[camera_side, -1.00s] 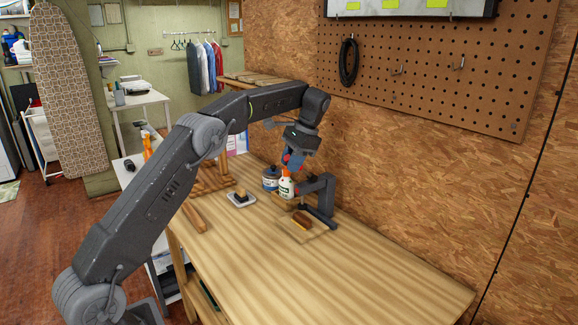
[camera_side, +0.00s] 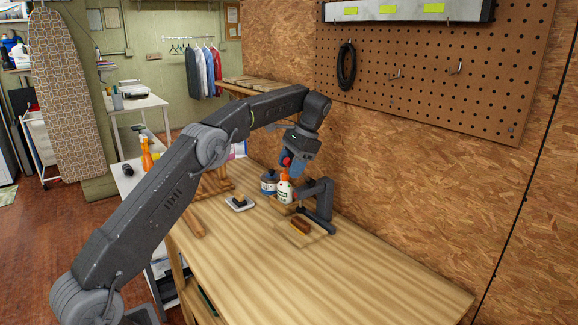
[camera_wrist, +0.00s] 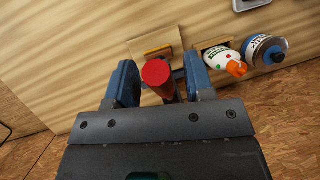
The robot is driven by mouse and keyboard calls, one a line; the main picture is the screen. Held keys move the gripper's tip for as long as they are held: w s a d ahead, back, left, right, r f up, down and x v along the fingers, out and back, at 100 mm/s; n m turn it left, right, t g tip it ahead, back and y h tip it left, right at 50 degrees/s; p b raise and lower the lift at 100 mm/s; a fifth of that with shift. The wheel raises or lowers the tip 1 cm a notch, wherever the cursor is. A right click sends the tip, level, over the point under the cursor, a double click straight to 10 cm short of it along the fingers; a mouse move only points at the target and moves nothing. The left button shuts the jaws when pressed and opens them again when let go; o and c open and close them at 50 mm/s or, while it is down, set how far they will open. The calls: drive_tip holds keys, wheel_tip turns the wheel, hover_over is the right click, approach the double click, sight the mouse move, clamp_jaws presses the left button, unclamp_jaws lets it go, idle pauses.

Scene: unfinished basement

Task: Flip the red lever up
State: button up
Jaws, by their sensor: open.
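The red lever's round knob (camera_wrist: 157,72) shows in the wrist view between the two blue fingers of my gripper (camera_wrist: 159,62). The fingers are apart, with a visible gap on each side of the knob. In the side view my gripper (camera_side: 292,166) points down above the bench beside the dark grey lever stand (camera_side: 323,205). A bit of the red lever (camera_side: 286,160) shows at the fingers' left. Most of the lever's shaft is hidden by the gripper in the wrist view.
A white bottle with an orange cap (camera_side: 284,190) and a blue-grey jar (camera_side: 269,183) stand close by, left of the stand. The bench's right part is clear. A chipboard wall (camera_side: 400,170) rises behind.

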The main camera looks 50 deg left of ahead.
drive_tip(key=shift+s+f+t, duration=0.6)
drive_tip(key=shift+f+t, duration=0.05)
drive_tip(key=shift+t, duration=0.35)
drive_tip(key=s+d+r+t, duration=0.2)
drive_tip(key=r, duration=0.4)
drive_tip(key=s+d+r+t, duration=0.1)
drive_tip(key=d+r, duration=0.2)
drive_tip(key=r, duration=0.4)
drive_tip(key=s+d+f+t, duration=0.2)
drive_tip(key=s+d, duration=0.4)
drive_tip(key=s, duration=0.4)
drive_tip(key=s+d+f+n+t+h, duration=0.1)
drive_tip(key=s+d+f+t, duration=0.1)
drive_tip(key=s+d, duration=0.5)
drive_tip(key=s, duration=0.3)
drive_tip(key=shift+s+f+h, duration=0.2)
drive_tip(key=shift+s+h, duration=0.1)
drive_tip(key=shift+s, duration=0.1)
drive_tip(key=shift+a, duration=0.1)
